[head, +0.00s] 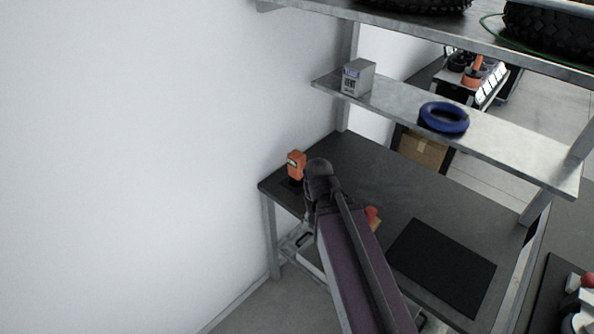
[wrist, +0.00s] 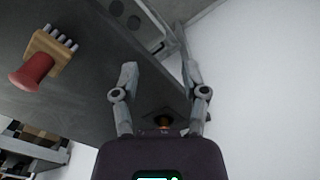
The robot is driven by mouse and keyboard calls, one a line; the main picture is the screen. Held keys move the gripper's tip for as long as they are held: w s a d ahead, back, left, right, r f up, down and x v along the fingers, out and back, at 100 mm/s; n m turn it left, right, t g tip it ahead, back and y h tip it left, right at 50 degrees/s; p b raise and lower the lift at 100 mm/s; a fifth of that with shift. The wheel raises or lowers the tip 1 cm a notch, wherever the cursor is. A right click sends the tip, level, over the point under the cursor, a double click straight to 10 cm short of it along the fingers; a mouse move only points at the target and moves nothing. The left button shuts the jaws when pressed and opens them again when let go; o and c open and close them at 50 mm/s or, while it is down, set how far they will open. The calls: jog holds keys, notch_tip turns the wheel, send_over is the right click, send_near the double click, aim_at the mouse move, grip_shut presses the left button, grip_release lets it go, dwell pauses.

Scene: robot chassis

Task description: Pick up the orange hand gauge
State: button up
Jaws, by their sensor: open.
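The orange hand gauge (head: 296,161) stands upright at the back left corner of the dark table, close to the white wall, in the head view. It has a small pale display on its face. In the head view my arm's dark end is just right of the gauge and hides the fingers.
A red-handled wooden block with metal pins (wrist: 45,60) lies on the table (head: 400,190). A dark mat (head: 442,266) is at right. A shelf above holds a grey box (head: 357,78) and a blue ring (head: 444,117). The white wall (head: 130,150) bounds the left.

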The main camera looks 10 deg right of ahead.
jog(key=o, duration=0.6)
jog(key=w+a+r+n+t+h+b, duration=0.1)
jog(key=w+a+r+n+t+h, duration=0.1)
jog(key=w+n, duration=0.5)
jog(key=w+a+r+n+t+h+b, duration=0.1)
jog(key=w+a+r+n+t+h, duration=0.1)
jog(key=w+a+n+h, duration=0.2)
jog(key=w+a+r+n+t+h+b, duration=0.1)
jog(key=w+a+r+n+t+h, duration=0.1)
jog(key=w+n, duration=0.9)
jog(key=a+n+t+h, duration=0.1)
jog(key=n+h, duration=0.1)
jog(key=n, duration=0.1)
jog(key=shift+a+b, duration=0.35)
jog(key=shift+b, duration=0.05)
jog(key=shift+w, duration=0.1)
